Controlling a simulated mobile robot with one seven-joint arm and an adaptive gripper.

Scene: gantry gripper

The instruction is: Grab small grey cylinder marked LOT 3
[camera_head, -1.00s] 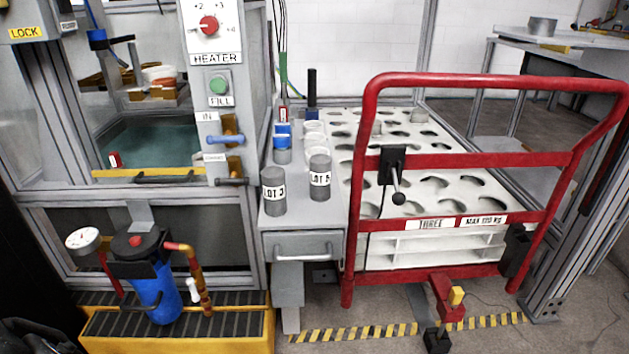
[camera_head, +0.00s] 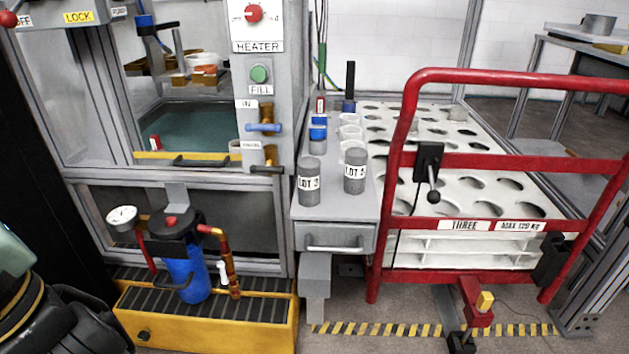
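The small grey cylinder marked LOT 3 (camera_head: 310,196) stands upright at the front left of a narrow grey bench top (camera_head: 338,211), its white label facing me. A similar grey cylinder with a white LOT 5 label (camera_head: 354,186) stands just to its right, a small gap apart. My gripper cannot be made out; only a dark rounded part, apparently of my own arm, shows at the lower left edge.
Behind the cylinders stand a blue-banded container (camera_head: 317,136) and white cups (camera_head: 350,133). The heater cabinet (camera_head: 258,70) closes the left side. A red-railed cart (camera_head: 506,163) with a holed white top adjoins on the right. A drawer (camera_head: 335,238) lies below; a yellow tray (camera_head: 213,327) is on the floor.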

